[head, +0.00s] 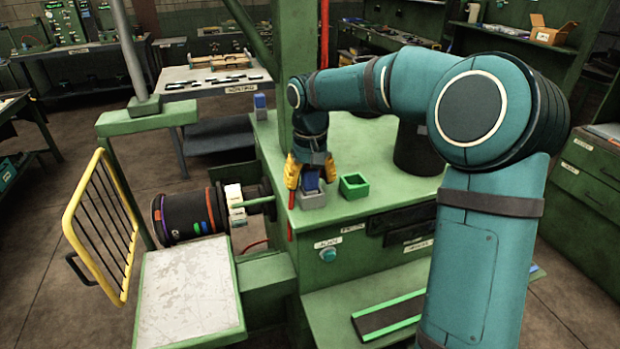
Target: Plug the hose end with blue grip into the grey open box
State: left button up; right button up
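My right gripper (311,175) has yellow fingers and points down at the front left corner of the green bench. Its fingers stand spread to either side of a blue grip (311,182), with what looks like a small gap. The blue grip is at the mouth of the small grey box (313,201) and looks partly inside it; how deep I cannot tell. The hose itself is not clear. My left gripper is not in view.
A green open box (354,186) stands just right of the grey box on the green bench (385,160). A blue and grey piece (260,104) stands at the bench's far left. A dark cylinder (417,150) stands behind. A yellow guard (100,225) is at left.

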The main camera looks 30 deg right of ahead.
notch_tip(320, 180, up, 12)
dwell(0.6)
